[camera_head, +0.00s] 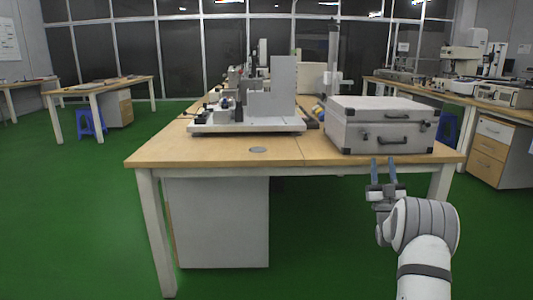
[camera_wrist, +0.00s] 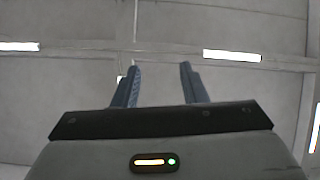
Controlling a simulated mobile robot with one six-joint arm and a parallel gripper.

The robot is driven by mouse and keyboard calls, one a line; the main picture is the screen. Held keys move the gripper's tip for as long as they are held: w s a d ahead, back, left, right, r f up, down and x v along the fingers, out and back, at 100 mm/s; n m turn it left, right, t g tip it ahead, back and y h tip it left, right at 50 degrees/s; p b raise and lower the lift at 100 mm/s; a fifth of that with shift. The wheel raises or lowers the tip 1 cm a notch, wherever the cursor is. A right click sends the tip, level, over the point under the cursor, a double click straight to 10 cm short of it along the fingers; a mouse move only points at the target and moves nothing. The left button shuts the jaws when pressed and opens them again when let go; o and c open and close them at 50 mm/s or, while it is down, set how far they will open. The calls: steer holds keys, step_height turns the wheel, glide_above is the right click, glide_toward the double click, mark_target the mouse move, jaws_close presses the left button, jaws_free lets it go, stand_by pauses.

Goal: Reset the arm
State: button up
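My arm rises from the lower right of the head view. My gripper (camera_head: 383,170) points upward in front of the table's right front edge, below the grey case. Its two blue-grey fingers stand apart with nothing between them. In the wrist view, my gripper (camera_wrist: 160,84) shows the same two fingers spread apart and empty, against the ceiling.
A wooden-topped table (camera_head: 210,150) stands ahead. It carries a grey case (camera_head: 375,136) at right and a measuring instrument (camera_head: 270,100) at left. A drawer cabinet (camera_head: 500,153) stands at right. Green floor (camera_head: 80,220) is open at left. Ceiling lights (camera_wrist: 232,55) show above the gripper.

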steer(key=w+a+r+m+g+h+p, duration=0.1)
steer(key=a+r+m+g+h+p, duration=0.15)
steer(key=r+p, duration=0.35)
steer(key=w+a+r+m+g+h+p, duration=0.15)
steer(key=r+g+p, duration=0.25)
steer(key=r, duration=0.4)
steer(key=s+a+r+g+p, duration=0.5)
steer(key=s+a+g+p, duration=0.1)
steer(key=p, duration=0.1)
steer(key=s+a+r+g+p, duration=0.1)
steer(key=s+a+g+p, duration=0.2)
steer(key=s, duration=1)
steer(key=s+a+r+n+g+y+p, duration=0.1)
steer(key=s+a+g+p, duration=0.3)
steer(key=s+p, duration=0.5)
steer(key=s+a+r+g+y+p, duration=0.1)
steer(key=s+a+g+p, duration=0.3)
steer(key=s, duration=1.5)
steer(key=g+p, duration=0.2)
steer(key=g, duration=0.1)
steer(key=shift+r+g, duration=0.35)
